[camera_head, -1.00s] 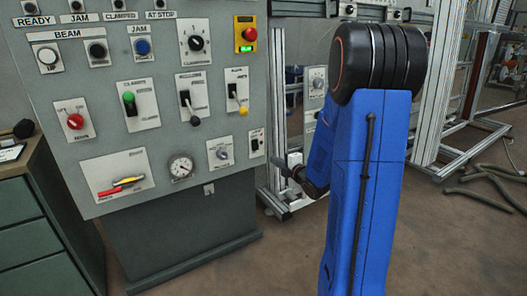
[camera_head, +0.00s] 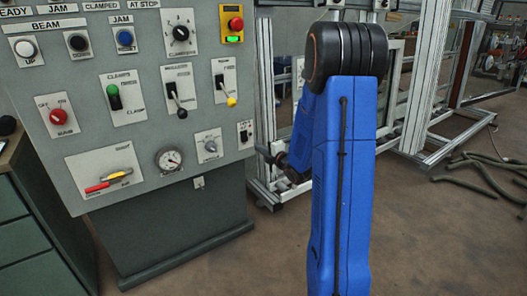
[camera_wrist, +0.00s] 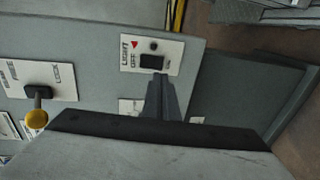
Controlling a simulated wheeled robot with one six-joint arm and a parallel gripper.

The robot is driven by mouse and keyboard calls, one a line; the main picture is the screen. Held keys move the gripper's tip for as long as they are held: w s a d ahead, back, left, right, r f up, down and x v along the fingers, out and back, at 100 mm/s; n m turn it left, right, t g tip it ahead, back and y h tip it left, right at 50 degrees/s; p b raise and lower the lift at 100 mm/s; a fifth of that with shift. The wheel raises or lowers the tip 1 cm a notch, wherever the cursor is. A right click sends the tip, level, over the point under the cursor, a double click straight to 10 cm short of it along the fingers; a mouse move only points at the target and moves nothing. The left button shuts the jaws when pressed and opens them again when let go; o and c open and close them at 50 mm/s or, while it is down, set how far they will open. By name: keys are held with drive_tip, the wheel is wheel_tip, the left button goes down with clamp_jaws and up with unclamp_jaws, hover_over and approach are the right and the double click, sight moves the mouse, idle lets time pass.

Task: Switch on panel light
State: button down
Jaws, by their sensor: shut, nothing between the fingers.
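The panel light switch (camera_wrist: 152,62) is a black rocker on a white plate marked LIGHT and OFF in the wrist view. In the head view its small plate (camera_head: 245,133) sits at the lower right edge of the grey control panel (camera_head: 70,146). My gripper (camera_wrist: 160,80) is shut and empty, its fingertips just below the black rocker in the wrist view. I cannot tell whether they touch it. In the head view my gripper (camera_head: 264,151) shows small and dark, just right of the panel edge; my blue arm hides part of the view behind it.
A yellow-tipped lever (camera_wrist: 36,112) stands out left of my gripper; it also shows in the head view (camera_head: 230,98). A metal frame (camera_head: 428,90) stands behind my arm.

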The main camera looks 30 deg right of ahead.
sight(246, 141)
drive_tip(key=w, duration=0.5)
drive_tip(key=w+f, duration=0.1)
drive_tip(key=w, duration=0.2)
drive_tip(key=shift+w+a+f, duration=0.1)
drive_tip(key=shift+w+a, duration=0.05)
drive_tip(key=shift+w, duration=0.25)
drive_tip(key=shift+w+f, duration=0.15)
drive_tip(key=shift+w, duration=0.05)
drive_tip(key=shift+s, duration=0.1)
